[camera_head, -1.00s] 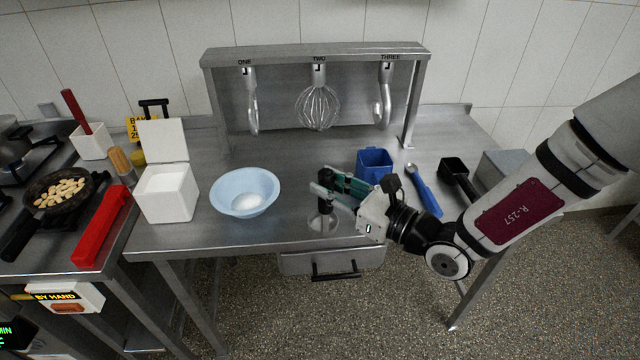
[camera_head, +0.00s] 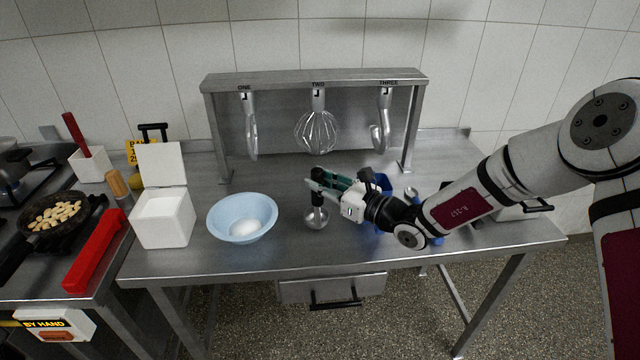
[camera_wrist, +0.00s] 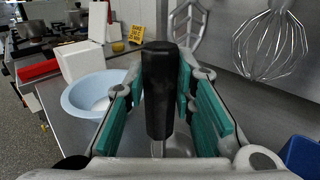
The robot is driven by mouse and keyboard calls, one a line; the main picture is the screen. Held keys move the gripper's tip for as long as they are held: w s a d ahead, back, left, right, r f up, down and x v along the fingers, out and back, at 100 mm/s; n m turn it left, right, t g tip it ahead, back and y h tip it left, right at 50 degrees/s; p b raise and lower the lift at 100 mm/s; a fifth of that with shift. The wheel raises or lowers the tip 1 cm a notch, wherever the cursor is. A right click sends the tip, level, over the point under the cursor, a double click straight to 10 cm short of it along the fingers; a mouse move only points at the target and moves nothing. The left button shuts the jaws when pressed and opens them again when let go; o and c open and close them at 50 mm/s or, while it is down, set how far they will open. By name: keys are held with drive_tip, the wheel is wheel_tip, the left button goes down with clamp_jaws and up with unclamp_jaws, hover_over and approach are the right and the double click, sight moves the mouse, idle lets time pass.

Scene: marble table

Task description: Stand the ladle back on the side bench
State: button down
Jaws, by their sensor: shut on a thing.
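The ladle has a black handle (camera_wrist: 158,90) and a round metal bowl (camera_head: 316,218). My gripper (camera_head: 317,182) is shut on the handle, with its green pads either side of it in the wrist view. The ladle hangs nearly upright, bowl down, over the front middle of the steel bench (camera_head: 275,258). I cannot tell whether the bowl touches the bench top.
A light blue bowl (camera_head: 214,220) with a white thing in it stands left of the ladle. A white open box (camera_head: 163,225) is further left. A rack behind holds a whisk (camera_head: 317,132) and two other tools. A blue container (camera_head: 382,181) is partly hidden behind my gripper.

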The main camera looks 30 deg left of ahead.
drive_tip(key=shift+f, duration=0.4)
drive_tip(key=c, duration=1.3)
unclamp_jaws()
drive_tip(key=shift+c, duration=0.2)
drive_tip(key=shift+f+b, duration=0.15)
drive_tip(key=shift+b, duration=0.2)
drive_tip(key=v, duration=1.4)
drive_tip(key=shift+w+r, duration=0.2)
drive_tip(key=shift+r, duration=0.25)
